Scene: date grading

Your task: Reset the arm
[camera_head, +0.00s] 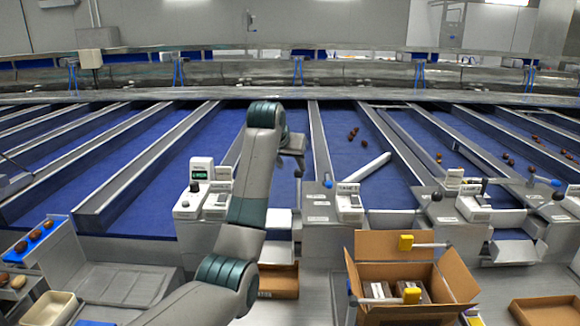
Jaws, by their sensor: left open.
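My left arm comes in from the bottom left and rises in front of the sorting lanes. My left gripper (297,168) hangs at its far end over a blue lane (352,165), partly behind the arm. It is open, and I see nothing between its fingers. My right gripper is not in view. Several brown dates (353,134) lie on the blue lane to the right of the gripper, apart from it.
An open cardboard box (453,277) with packs inside stands at the front right. Control boxes (349,203) line the lane ends. A cream tray (52,310) is at bottom left. Metal dividers (320,150) separate the lanes.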

